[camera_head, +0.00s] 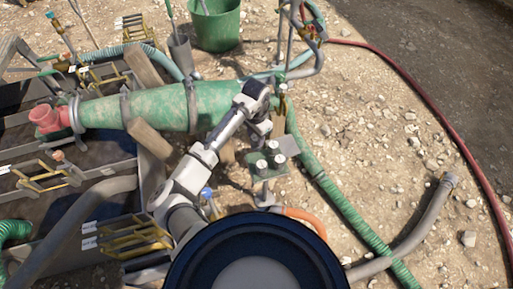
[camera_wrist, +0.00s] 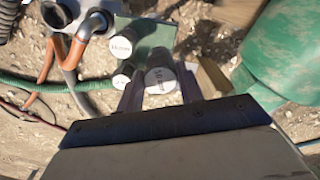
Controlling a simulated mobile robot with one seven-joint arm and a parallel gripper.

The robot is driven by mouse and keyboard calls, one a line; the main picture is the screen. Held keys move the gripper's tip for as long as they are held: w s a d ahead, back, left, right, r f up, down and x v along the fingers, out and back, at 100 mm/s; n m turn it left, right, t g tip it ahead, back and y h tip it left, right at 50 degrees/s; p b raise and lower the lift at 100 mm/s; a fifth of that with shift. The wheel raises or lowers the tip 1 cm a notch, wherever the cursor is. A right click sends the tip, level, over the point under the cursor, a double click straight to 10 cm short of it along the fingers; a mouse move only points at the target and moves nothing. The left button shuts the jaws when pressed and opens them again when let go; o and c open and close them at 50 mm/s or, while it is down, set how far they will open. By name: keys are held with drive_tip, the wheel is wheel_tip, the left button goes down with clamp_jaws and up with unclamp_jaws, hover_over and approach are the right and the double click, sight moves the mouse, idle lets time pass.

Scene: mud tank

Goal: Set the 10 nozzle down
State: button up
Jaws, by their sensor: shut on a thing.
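My gripper (camera_wrist: 161,90) is shut on a pale round-topped nozzle, the 10 nozzle (camera_wrist: 160,76); its label is small and looks like "10 mm". A finger stands on each side of it. Two other labelled nozzles, one at the upper left (camera_wrist: 121,46) and a smaller one (camera_wrist: 123,76), stand left of it. They are by a green plate (camera_wrist: 152,34). I cannot tell whether the held nozzle touches the plate. In the head view the green plate (camera_head: 268,185) lies below the end of my arm; my gripper is mostly hidden there.
A big green tapered tank (camera_head: 160,108) lies just left of the arm's end. A green hose (camera_head: 345,212) runs past the plate's right. A grey pipe (camera_head: 425,220) and a red hose (camera_head: 440,115) lie farther right. Open stony ground (camera_head: 390,130) is between them.

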sight(256, 148)
wheel_tip(256, 148, down, 8)
drive_tip(key=shift+r, duration=0.2)
drive_tip(key=shift+f, duration=0.1)
drive_tip(key=o, duration=1)
wheel_tip(256, 148, up, 12)
drive_tip(key=shift+r, duration=0.1)
